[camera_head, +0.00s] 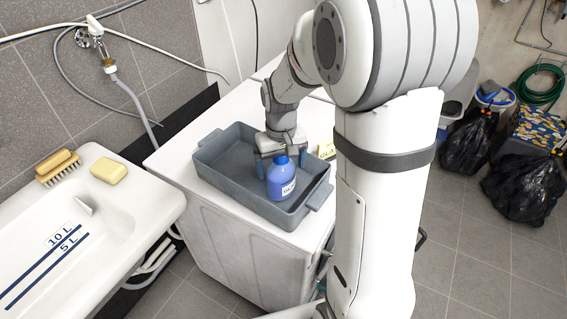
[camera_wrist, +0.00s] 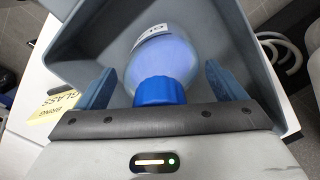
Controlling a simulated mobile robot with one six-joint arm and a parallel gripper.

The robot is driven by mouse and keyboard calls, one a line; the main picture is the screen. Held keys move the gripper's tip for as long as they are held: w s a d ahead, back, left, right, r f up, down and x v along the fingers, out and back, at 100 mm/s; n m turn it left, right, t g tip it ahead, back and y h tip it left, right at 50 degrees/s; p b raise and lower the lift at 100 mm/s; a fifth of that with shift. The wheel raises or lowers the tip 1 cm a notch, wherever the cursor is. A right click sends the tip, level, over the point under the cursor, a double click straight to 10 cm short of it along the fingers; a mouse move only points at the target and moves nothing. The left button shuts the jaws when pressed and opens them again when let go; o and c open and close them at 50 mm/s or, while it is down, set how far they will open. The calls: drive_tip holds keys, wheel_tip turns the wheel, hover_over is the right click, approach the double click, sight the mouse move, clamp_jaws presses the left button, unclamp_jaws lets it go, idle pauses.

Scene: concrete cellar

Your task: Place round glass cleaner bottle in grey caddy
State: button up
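The round blue glass cleaner bottle (camera_head: 281,183), with a blue cap and a white label, stands upright inside the grey caddy (camera_head: 226,182), towards its front right end. In the wrist view the bottle (camera_wrist: 163,55) is inside the caddy walls (camera_wrist: 85,35). My gripper (camera_head: 280,164) is over the caddy, pointing down, with its blue fingers on either side of the bottle's top. In the wrist view my gripper (camera_wrist: 160,82) is open, with visible gaps between both fingers and the bottle. The bottle's base is hard to make out.
The caddy sits on a white appliance (camera_head: 240,242). A yellow note (camera_head: 327,150) reading "GLASS" lies beside the caddy. At left is a white sink (camera_head: 110,225) with a brush (camera_head: 57,165) and soap (camera_head: 108,171). Black bags (camera_head: 468,145) stand on the floor at right.

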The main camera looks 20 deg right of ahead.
drive_tip(key=shift+o, duration=0.3)
wheel_tip(320, 180, up, 12)
drive_tip(key=shift+f, duration=0.25)
drive_tip(key=shift+r, duration=0.3)
drive_tip(key=shift+s+r, duration=0.15)
drive_tip(key=shift+s, duration=0.25)
drive_tip(key=s+f+m+t, duration=0.1)
drive_tip(key=s+f+t, duration=0.1)
drive_tip(key=s, duration=1.4)
drive_tip(key=shift+d+f+t, duration=0.15)
drive_tip(key=shift+d+t, duration=0.2)
drive_tip(key=shift+t, duration=0.05)
drive_tip(key=shift+s, duration=0.1)
drive_tip(key=shift+c, duration=0.5)
